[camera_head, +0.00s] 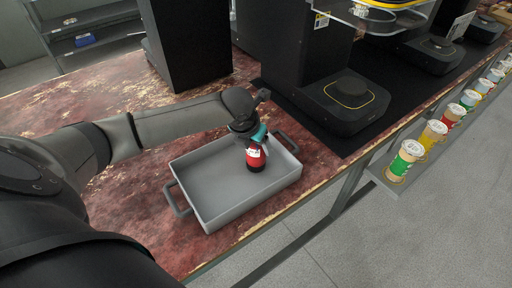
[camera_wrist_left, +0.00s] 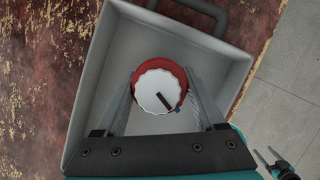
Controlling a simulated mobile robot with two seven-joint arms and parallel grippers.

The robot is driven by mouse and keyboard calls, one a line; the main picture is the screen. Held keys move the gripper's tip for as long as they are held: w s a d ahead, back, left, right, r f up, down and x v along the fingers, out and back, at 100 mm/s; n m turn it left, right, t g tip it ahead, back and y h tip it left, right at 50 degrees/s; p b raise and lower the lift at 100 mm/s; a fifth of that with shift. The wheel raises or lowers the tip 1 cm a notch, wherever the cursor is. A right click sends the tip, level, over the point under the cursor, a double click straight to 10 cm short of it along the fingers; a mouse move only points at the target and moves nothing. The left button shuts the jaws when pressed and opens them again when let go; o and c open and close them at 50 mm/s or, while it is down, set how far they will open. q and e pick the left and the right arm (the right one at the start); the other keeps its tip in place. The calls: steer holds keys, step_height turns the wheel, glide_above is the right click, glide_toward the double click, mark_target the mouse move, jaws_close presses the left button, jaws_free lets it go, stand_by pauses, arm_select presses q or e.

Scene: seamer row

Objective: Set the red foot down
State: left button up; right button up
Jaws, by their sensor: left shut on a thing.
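The red foot (camera_head: 256,158) is a short upright cylinder with a red body and a dark lower end. In the left wrist view its round white top (camera_wrist_left: 156,92) with a dark mark faces the camera. My left gripper (camera_head: 250,136) is shut on it from above, with one finger on each side in the left wrist view (camera_wrist_left: 158,98). The foot is inside the grey tray (camera_head: 205,215); I cannot tell whether its base touches the tray floor. A small dark pronged part (camera_wrist_left: 276,162) at the lower right of the left wrist view may be my right gripper; its state is unclear.
The tray lies on a worn red bench (camera_head: 120,90) near its front edge and is otherwise empty. Black machines (camera_head: 345,98) stand behind and to the right. A row of colourful cans (camera_head: 404,160) stands on a ledge at the right. Grey floor lies in front.

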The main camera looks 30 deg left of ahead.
arm_select(q)
steer(key=o, duration=1.5)
steer(key=shift+f, duration=0.1)
